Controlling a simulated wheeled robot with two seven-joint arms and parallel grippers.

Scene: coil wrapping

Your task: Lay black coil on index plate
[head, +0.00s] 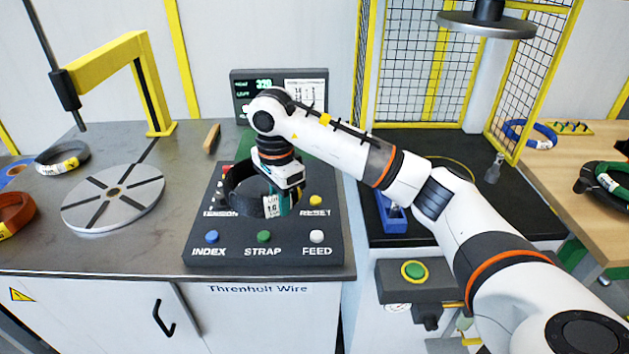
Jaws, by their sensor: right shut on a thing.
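The black coil (243,193) has a white tag and hangs in my right gripper (283,200), in front of and above the control panel. The gripper is shut on the coil's right side, by the tag. The index plate (113,197) is a round grey disc with dark radial slots on the left part of the steel bench. Its top is bare. The coil is to the right of the plate and apart from it. My left gripper is not in view.
The control panel (265,252) has INDEX, STRAP and FEED buttons. A yellow arm (150,85) stands behind the plate, with a dark rod (64,88) at its left end. A grey coil (62,158) and a brown coil (14,212) lie left of the plate.

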